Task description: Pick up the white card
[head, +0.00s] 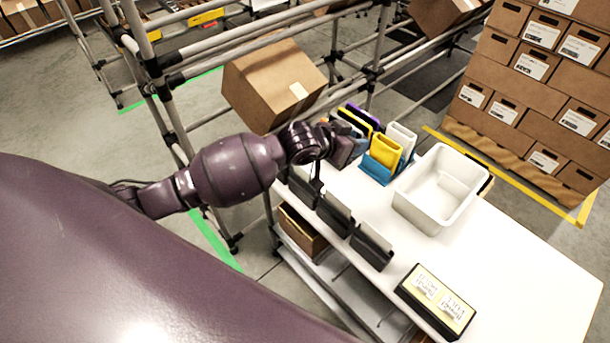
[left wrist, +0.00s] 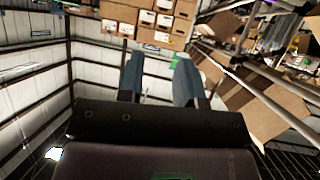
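A white card (head: 402,136) stands upright in a blue rack (head: 377,170), at the rack's right side beside a yellow card (head: 385,151). My left gripper (head: 343,140) is left of the rack, apart from the white card, and hides part of the rack's left side. In the left wrist view my left gripper (left wrist: 159,63) has its two blue-grey fingers apart with nothing held between them. The white card does not show in that view. My right gripper is not in view.
A white open bin (head: 440,187) stands right of the rack on the white table (head: 530,265). Dark holders (head: 335,213) line the table's left edge. A black-framed label board (head: 436,300) lies near the front. A tilted carton (head: 272,85) and pipe rails are behind my left arm.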

